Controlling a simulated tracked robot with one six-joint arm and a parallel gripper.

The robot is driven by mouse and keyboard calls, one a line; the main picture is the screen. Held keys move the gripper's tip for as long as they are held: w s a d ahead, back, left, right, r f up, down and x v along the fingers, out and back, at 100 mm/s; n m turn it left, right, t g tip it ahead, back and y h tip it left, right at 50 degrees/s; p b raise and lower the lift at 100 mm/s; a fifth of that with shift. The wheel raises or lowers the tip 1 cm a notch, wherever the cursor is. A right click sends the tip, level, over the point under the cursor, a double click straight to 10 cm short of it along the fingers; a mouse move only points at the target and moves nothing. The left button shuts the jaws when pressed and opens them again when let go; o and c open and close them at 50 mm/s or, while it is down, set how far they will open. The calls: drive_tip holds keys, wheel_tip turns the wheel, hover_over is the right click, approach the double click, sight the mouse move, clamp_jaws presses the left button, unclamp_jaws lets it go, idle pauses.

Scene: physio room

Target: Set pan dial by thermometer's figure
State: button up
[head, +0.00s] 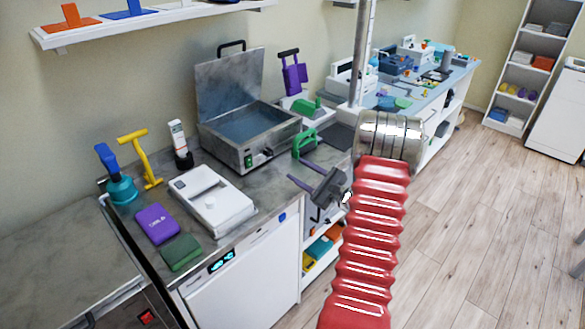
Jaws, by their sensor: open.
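The metal pan (250,140) stands on the grey counter with its lid (230,82) raised and bluish water inside. Its front panel has a dark round dial (266,152) beside a green switch (248,160); the dial's setting is too small to read. A white upright handheld device in a black stand (181,145), possibly the thermometer, is left of the pan; I cannot read a figure on it. My gripper (296,170) is open and empty, right of the pan's front corner, with its fingers pointing left, apart from the dial as far as I can tell.
A white flat appliance (212,201), purple pack (156,224) and green pack (181,253) lie on the counter's front. A green-handled item (305,143) is close to my gripper. The wooden floor (470,210) is clear on the right.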

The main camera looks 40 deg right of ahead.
drive_tip(key=shift+s, duration=0.25)
drive_tip(key=w+a+r+n+y, duration=0.1)
drive_tip(key=a, duration=0.1)
drive_tip(key=a+r+n+y, duration=0.1)
drive_tip(key=a, duration=0.1)
drive_tip(key=w+a+r+n+g+y, duration=0.1)
drive_tip(key=a, duration=0.2)
drive_tip(key=shift+w+a+r, duration=0.1)
drive_tip(key=shift+w+r, duration=0.2)
drive_tip(key=shift+w, duration=0.05)
drive_tip(key=s+a+r+n+g+y, duration=0.1)
drive_tip(key=a+r+n+g+y, duration=0.2)
drive_tip(key=a, duration=0.6)
drive_tip(key=s+a+r+n+g+y, duration=0.1)
drive_tip(key=a+r+n+g, duration=0.2)
drive_tip(key=a, duration=0.6)
drive_tip(key=s+a+r+n+g+y, duration=0.1)
drive_tip(key=a+r+n+g+y, duration=0.15)
drive_tip(key=a+n, duration=0.45)
drive_tip(key=s+a+r+n+g+h, duration=0.2)
drive_tip(key=s+a+n+g+h, duration=0.5)
drive_tip(key=s+a, duration=0.75)
drive_tip(key=s+d+r+n+t+h, duration=0.1)
drive_tip(key=s+r+n+t+h, duration=0.1)
drive_tip(key=s+n, duration=0.4)
drive_tip(key=shift+s+d+r+n+t+h, duration=0.35)
drive_tip(key=shift+t+h, duration=0.2)
drive_tip(key=shift+t, duration=0.5)
